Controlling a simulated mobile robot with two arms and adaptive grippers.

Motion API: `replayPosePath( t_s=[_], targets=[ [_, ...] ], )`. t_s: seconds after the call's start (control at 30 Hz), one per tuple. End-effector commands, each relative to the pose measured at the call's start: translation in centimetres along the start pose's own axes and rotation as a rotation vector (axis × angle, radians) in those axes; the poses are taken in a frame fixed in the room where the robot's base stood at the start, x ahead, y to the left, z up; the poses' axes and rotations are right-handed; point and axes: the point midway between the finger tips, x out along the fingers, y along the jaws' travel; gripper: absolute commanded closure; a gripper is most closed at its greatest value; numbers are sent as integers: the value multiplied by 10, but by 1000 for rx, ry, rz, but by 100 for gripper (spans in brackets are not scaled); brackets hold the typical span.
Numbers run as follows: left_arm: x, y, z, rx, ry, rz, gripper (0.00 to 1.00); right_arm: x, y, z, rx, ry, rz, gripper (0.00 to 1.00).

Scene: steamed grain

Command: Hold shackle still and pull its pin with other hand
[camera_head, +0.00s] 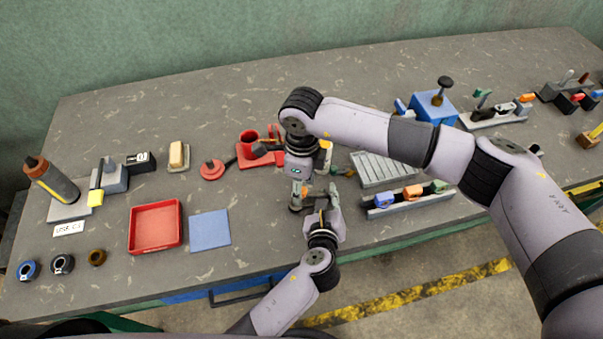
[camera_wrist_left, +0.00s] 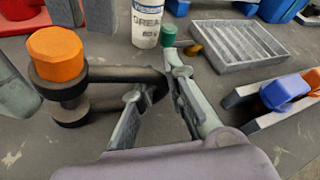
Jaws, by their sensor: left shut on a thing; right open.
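The shackle (camera_wrist_left: 120,76) is a dark bow with an orange pin head (camera_wrist_left: 57,55) standing on top at its left end in the left wrist view. My left gripper (camera_wrist_left: 160,100) is shut on the rounded end of the bow; in the head view my left gripper (camera_head: 322,207) is low at the bench's front middle. My right gripper (camera_head: 300,192) points down from above, beside it. In the left wrist view its grey fingers stand on either side of the orange pin head, open and apart from it. The far side of the pin is hidden.
A grease tub (camera_wrist_left: 147,24), a ribbed grey tray (camera_head: 385,169) and a rack of coloured clips (camera_head: 410,199) stand close by on the right. A red holder (camera_head: 262,154) is behind. A red tray (camera_head: 133,236) and blue mat (camera_head: 210,231) lie left. The bench's front edge is near.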

Motion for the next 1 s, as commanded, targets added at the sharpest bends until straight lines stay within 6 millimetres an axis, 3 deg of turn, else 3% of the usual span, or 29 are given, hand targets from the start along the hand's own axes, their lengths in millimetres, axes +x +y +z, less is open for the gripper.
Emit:
replayPosePath(
  t_s=[0.37, 1.0],
  targets=[
    [0, -1, 2, 0, -3, -2, 100, 6, 0, 0, 0, 0, 0, 55],
    [0, -1, 2, 1, -3, -2, 100, 5, 0, 0, 1, 0, 0, 98]
  ],
)
